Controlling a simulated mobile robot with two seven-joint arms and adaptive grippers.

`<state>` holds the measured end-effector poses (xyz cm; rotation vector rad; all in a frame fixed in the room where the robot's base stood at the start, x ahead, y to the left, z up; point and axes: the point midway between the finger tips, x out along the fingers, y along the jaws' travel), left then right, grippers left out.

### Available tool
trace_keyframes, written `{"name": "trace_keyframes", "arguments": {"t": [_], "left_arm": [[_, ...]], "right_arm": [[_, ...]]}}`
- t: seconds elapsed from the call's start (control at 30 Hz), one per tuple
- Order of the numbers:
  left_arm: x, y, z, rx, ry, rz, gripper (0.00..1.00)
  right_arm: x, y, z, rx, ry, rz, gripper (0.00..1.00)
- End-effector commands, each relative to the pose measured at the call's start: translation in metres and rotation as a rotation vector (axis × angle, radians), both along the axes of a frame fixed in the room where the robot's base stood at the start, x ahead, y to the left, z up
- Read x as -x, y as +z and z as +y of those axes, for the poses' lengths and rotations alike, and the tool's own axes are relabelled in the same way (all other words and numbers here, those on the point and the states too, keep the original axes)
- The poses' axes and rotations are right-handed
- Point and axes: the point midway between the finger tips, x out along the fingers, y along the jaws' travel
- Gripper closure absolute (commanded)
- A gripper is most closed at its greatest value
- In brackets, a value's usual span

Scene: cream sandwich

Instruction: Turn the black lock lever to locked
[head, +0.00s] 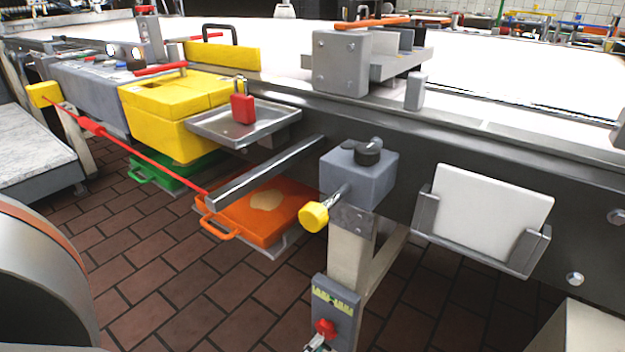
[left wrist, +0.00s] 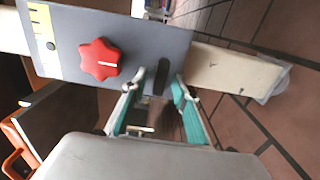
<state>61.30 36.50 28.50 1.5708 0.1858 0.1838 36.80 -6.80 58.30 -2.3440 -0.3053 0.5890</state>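A grey panel (head: 336,312) with a yellow label and a red knob (head: 325,327) is on the metal leg at the bottom of the head view. The left wrist view shows the panel (left wrist: 110,28) close up, with the red star-shaped knob (left wrist: 98,60). A dark upright bar, apparently the black lock lever (left wrist: 161,80), is at the panel's lower edge. My left gripper (left wrist: 161,86) is open with one finger on each side of this bar; I cannot tell whether they touch it. In the head view only a bit of my left gripper (head: 315,343) shows. My right gripper is not in view.
Above the panel a grey box (head: 358,178) carries a black knob and a yellow-ended handle (head: 314,215). A white plate (head: 490,212) in a holder is to the right. An orange tray (head: 240,220) and a red rod (head: 150,155) are to the left. Brick floor lies below.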

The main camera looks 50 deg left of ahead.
Motion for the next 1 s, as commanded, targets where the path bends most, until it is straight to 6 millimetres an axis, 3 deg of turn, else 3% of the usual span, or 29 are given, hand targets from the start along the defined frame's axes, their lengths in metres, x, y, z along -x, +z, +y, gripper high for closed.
{"name": "trace_keyframes", "arguments": {"t": [0.17, 1.0], "left_arm": [[-0.001, -0.001, 0.001, -0.128, 0.002, 0.030, 0.71], [0.000, -0.009, 0.008, -1.129, 0.001, 0.271, 0.71]], "right_arm": [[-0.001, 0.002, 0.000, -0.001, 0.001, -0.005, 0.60], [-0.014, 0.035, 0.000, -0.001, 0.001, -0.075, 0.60]]}}
